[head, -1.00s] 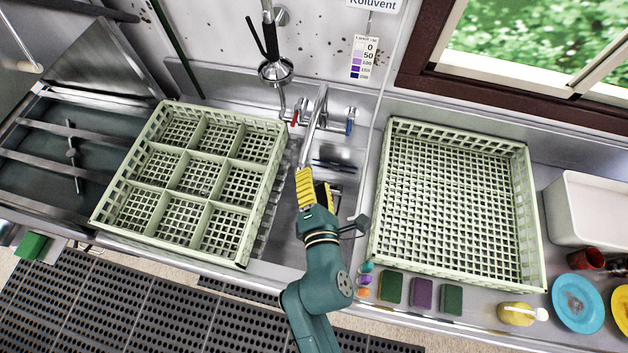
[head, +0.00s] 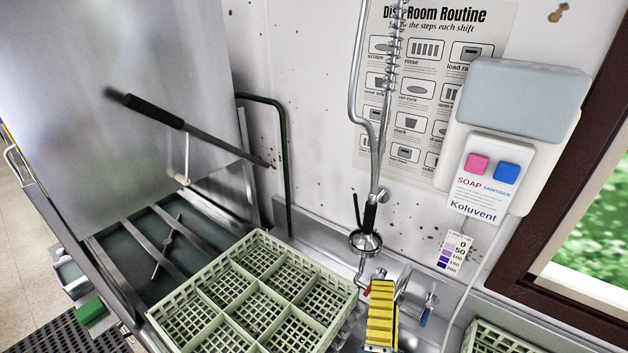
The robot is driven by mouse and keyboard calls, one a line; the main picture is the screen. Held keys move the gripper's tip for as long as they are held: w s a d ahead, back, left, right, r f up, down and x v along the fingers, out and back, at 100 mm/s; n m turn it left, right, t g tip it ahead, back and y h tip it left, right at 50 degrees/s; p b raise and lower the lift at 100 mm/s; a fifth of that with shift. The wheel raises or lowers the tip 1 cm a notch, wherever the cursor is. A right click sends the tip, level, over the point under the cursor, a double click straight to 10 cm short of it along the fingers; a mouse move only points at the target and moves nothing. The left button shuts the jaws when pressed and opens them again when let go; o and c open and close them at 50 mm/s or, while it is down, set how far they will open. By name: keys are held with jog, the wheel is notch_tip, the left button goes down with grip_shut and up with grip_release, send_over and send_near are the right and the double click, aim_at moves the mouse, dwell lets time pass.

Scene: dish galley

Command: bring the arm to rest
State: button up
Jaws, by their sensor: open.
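My gripper (head: 381,318) shows at the bottom of the head view, its yellow ribbed finger pointing up in front of the sink tap. Only this upper part is in the picture; the rest of my arm is below the frame. The jaws are open, and I see nothing held in them.
A pale green divided rack (head: 258,312) sits left of my gripper, empty. Part of a second rack (head: 490,338) shows at bottom right. The spray head (head: 366,241) hangs above and behind my gripper. A soap dispenser (head: 512,135) and a poster (head: 412,150) are on the wall.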

jog(key=s+a+r+m+t+y, duration=0.1)
jog(key=s+a+r+m+y, duration=0.1)
jog(key=r+m, duration=0.7)
jog(key=s+a+r+m+t+y, duration=0.2)
jog(key=s+r+m, duration=0.3)
jog(key=r+m, duration=0.4)
jog(key=shift+s+a+r+t+y+p, duration=0.25)
jog(key=shift+a+r+y, duration=0.2)
jog(key=shift+r, duration=0.35)
